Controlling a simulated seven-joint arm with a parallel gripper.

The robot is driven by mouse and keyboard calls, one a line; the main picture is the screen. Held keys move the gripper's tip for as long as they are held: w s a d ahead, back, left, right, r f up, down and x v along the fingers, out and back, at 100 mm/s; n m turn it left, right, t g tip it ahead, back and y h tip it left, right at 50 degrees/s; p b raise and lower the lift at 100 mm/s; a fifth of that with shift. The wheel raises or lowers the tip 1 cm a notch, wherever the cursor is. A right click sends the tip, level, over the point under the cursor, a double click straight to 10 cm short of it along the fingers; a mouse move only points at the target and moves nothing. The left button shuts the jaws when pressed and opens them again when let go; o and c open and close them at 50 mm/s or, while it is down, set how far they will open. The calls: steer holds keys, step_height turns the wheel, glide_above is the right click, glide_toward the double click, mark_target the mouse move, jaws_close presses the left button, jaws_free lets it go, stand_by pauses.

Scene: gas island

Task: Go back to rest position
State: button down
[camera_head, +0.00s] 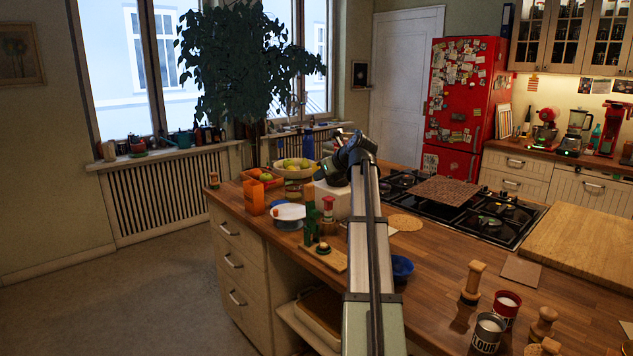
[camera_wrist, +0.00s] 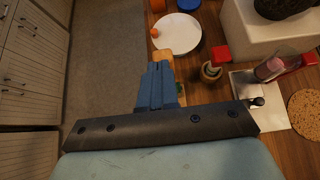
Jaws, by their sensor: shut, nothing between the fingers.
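My gripper (camera_wrist: 160,66) shows in the wrist view with its narrow blue fingers shut together and nothing between them. It is over the counter's edge, with the floor to the left of it in the picture. A white plate (camera_wrist: 180,35) lies just beyond the fingertips. In the head view my arm reaches forward over the counter to a dark joint, and the fingers cannot be made out there. A little of something green shows beside the fingers in the wrist view, mostly hidden by them.
The wooden counter (camera_head: 450,262) is crowded. A green bottle-like item (camera_head: 310,225), a blue bowl (camera_head: 402,267) and a stove (camera_head: 490,215) also show. The floor (camera_head: 150,290) at left is clear.

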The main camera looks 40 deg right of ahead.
steer(key=r+v, duration=0.1)
steer(key=v, duration=0.5)
steer(key=shift+w, duration=0.45)
